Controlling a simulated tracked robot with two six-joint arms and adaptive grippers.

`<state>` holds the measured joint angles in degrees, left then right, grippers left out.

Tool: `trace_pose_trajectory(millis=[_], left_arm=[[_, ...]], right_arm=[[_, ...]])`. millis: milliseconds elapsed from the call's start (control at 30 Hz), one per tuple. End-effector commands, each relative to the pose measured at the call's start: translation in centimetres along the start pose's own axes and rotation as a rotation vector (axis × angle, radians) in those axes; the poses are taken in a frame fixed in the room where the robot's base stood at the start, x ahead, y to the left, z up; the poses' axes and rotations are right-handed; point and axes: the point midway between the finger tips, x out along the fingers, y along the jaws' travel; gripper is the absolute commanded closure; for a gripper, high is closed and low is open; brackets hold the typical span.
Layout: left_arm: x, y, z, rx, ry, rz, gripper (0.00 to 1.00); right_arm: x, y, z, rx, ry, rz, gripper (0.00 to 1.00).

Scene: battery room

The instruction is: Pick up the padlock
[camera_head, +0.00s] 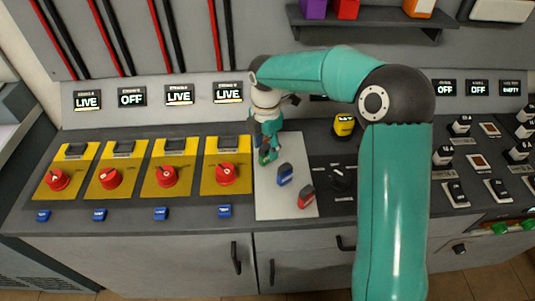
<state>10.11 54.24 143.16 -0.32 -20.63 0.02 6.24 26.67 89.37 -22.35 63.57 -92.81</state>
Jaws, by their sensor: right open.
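My right gripper (267,154) points down over the back left part of a light grey mat (270,206), with its jaws open. A small green thing shows right at its fingertips; it is too small and too covered to tell what it is. A blue padlock-like piece (285,175) lies on the mat, a little right and in front of the gripper. A red padlock-like piece (306,197) lies near the mat's front right edge. Both are apart from the gripper. My left gripper is not in view.
Several yellow panels with red rotary knobs (167,176) stand left of the mat, with small blue pieces (161,214) in front. A black knob (341,177) and a yellow piece (344,125) are to the right, near my arm. A shelf (370,22) hangs behind.

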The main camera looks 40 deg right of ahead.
Motion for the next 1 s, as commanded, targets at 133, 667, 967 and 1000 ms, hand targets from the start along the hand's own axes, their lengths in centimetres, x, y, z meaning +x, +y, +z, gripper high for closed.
trace_pose_trajectory(millis=[133,667,967,1000], left_arm=[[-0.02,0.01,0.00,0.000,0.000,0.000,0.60],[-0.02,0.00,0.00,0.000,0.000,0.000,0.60],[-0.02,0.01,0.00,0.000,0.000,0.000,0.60],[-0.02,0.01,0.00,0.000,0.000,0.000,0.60]], right_arm=[[0.56,0.03,-0.02,-0.001,0.000,0.001,0.48],[0.50,0.03,-0.01,-0.001,0.000,0.001,1.00],[0.38,0.03,0.01,0.000,-0.001,0.002,1.00],[0.28,0.03,0.02,0.000,-0.001,0.002,1.00]])
